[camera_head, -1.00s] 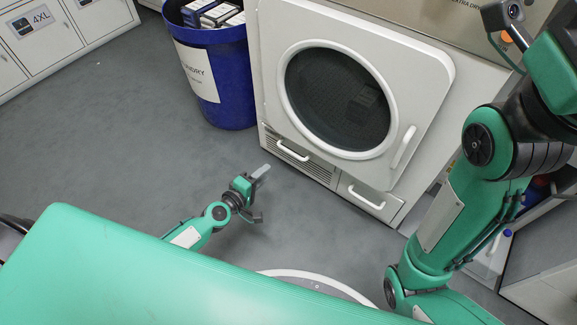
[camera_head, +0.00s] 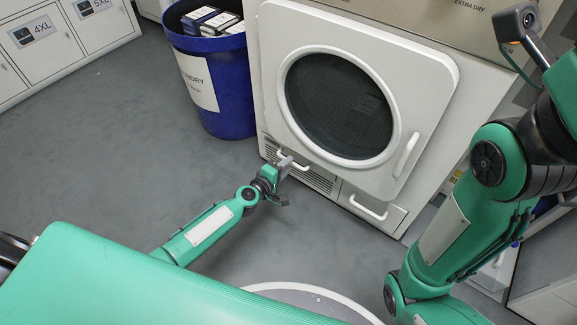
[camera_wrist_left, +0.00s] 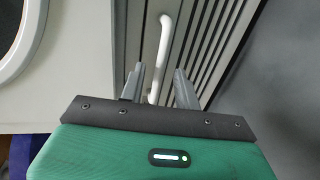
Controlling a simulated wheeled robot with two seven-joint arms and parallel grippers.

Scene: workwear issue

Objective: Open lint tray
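The white dryer (camera_head: 417,75) has two low drawer fronts with white bar handles. The left handle (camera_head: 294,160) is beside a slatted grille (camera_head: 318,178); the right handle (camera_head: 368,207) is on a plain front (camera_head: 390,216). Both fronts look closed, and I cannot read which is the lint tray. My left gripper (camera_head: 286,181) is open at the left handle. In the left wrist view the left handle (camera_wrist_left: 164,50) runs between the open fingers (camera_wrist_left: 160,85); I cannot tell whether they touch it. My right arm (camera_head: 470,210) shows at the right, its gripper out of view.
A blue laundry bin (camera_head: 222,100) with boxes in it stands left of the dryer. The round dryer door (camera_head: 340,105) is shut above the drawers. White lockers (camera_head: 62,45) stand at the far left. Grey floor (camera_head: 110,150) is clear in front.

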